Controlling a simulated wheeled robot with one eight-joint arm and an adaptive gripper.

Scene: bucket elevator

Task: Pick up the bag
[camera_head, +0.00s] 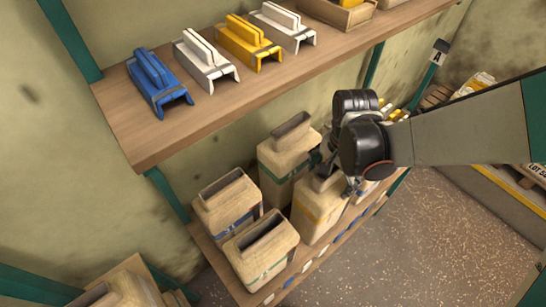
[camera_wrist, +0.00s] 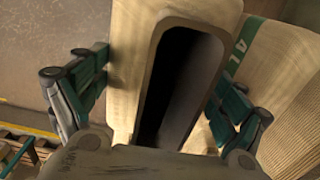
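Several tan bags with open, dark-mouthed necks stand upright on the lower shelf. A bag with a yellow band (camera_head: 316,212) stands directly below my gripper (camera_head: 334,172), its neck partly hidden by it. In the wrist view, a tan bag's neck (camera_wrist: 143,70) with a long dark opening fills the middle. My gripper (camera_wrist: 160,105) is open, with one green-padded finger on each side of this neck. Whether the fingers touch it cannot be told. A bag with a green band (camera_wrist: 275,85) stands close on the right, behind the right finger.
More bags stand close by: a blue-banded one (camera_head: 228,204), a green-banded one in front (camera_head: 262,250) and one behind (camera_head: 287,160). The upper shelf (camera_head: 190,120), holding blue, white and yellow parts, overhangs at the back. Speckled floor (camera_head: 430,235) lies clear at right.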

